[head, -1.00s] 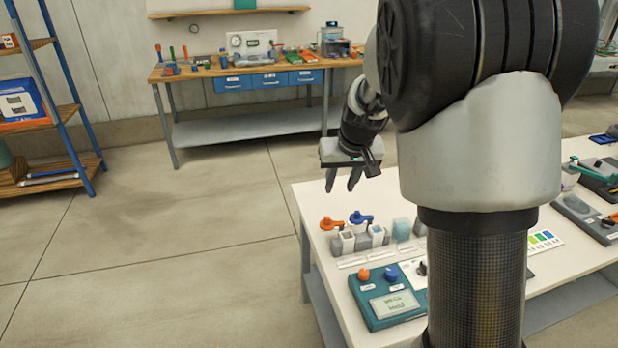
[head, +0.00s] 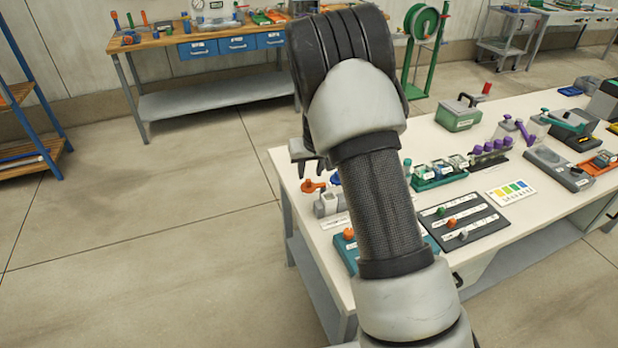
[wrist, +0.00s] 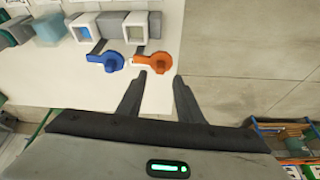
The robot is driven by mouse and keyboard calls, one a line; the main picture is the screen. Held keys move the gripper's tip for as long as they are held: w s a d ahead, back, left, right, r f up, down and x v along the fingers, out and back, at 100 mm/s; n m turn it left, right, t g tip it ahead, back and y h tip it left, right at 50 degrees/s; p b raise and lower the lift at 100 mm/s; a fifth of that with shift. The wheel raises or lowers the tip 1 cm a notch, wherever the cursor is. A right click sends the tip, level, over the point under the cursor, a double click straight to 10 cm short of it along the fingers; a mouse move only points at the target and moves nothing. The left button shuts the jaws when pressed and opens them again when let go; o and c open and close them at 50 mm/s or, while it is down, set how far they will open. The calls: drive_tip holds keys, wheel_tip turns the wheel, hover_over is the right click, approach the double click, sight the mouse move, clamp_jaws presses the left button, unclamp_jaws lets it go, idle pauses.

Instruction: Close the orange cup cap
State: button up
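The orange cup cap (wrist: 153,61) is swung open on its arm, off the mouth of its square white cup (wrist: 135,28). In the head view the orange cap (head: 313,186) shows just below my gripper (head: 313,170). A blue cap (wrist: 107,61) lies open beside it, by its own white cup (wrist: 83,30). My gripper (wrist: 160,78) is open and empty in the wrist view. Its fingertips appear just short of the orange cap, around its near side. I cannot tell the height gap between them. My arm hides part of the cups in the head view.
The white table (head: 285,160) ends close to the caps on the left. Grey blocks (wrist: 109,25) stand between and beside the cups. A teal box (head: 343,252) and a black panel with knobs (head: 462,220) are nearby. Open floor lies left of the table.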

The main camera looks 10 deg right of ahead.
sight(309, 180)
drive_tip(key=shift+x, duration=2.15)
drive_tip(key=shift+c, duration=0.5)
clamp_jaws()
